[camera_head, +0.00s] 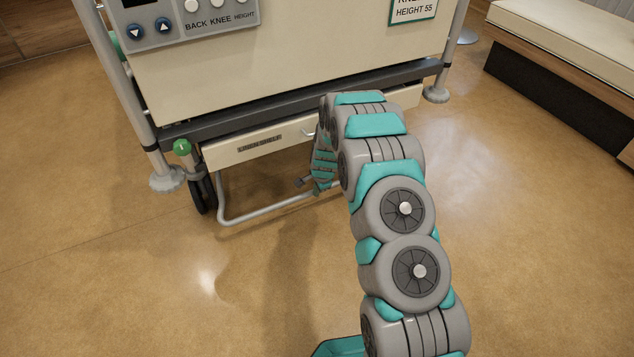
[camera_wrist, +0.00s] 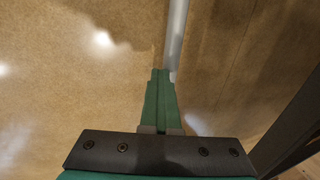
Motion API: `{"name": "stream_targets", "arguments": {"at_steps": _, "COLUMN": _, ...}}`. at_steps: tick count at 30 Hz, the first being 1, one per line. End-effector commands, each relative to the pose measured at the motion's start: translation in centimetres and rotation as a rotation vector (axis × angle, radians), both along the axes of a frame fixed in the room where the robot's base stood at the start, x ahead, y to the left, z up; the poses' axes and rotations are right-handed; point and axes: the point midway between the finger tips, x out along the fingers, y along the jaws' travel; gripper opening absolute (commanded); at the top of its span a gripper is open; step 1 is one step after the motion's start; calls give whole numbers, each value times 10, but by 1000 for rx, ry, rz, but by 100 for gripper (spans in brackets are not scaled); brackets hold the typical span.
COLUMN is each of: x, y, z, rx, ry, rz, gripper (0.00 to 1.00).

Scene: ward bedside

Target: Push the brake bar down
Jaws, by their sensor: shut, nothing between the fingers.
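The brake bar (camera_head: 265,208) is a grey bent tube low above the floor, under the foot end of the bed. Its left bend and front run show in the head view; its right part is hidden behind my arm. In the wrist view the bar (camera_wrist: 176,35) runs up from beside my fingertips to the top edge. My gripper (camera_wrist: 161,72) is shut and empty, its green fingertips together right at the bar, slightly to its left. In the head view my gripper (camera_head: 318,184) is partly hidden by my arm, close to the bar. I cannot tell whether they touch.
The bed's foot board (camera_head: 280,60) with a control panel (camera_head: 190,22) stands above. A drawer marked "LINEN SHELF" (camera_head: 225,153) is just above the bar. A green knob (camera_head: 182,147) and a caster (camera_head: 203,194) are at left. A bench (camera_head: 570,55) is at right; the floor in front is clear.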

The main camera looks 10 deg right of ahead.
Motion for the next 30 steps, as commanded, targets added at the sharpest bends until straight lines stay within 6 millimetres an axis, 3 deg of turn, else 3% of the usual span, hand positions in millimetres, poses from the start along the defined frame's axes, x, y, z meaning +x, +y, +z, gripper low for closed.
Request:
{"name": "stream_targets", "arguments": {"at_steps": 6, "x": -1, "y": -1, "z": -13, "rx": -2, "ry": -7, "rz": -2, "gripper": 0}}
{"name": "stream_targets", "arguments": {"at_steps": 19, "x": -5, "y": -3, "z": -11, "rx": -3, "ry": -3, "rz": -2, "gripper": 0}}
{"name": "stream_targets", "arguments": {"at_steps": 30, "x": -31, "y": -11, "z": 48, "rx": -1, "ry": -12, "rz": -1, "gripper": 0}}
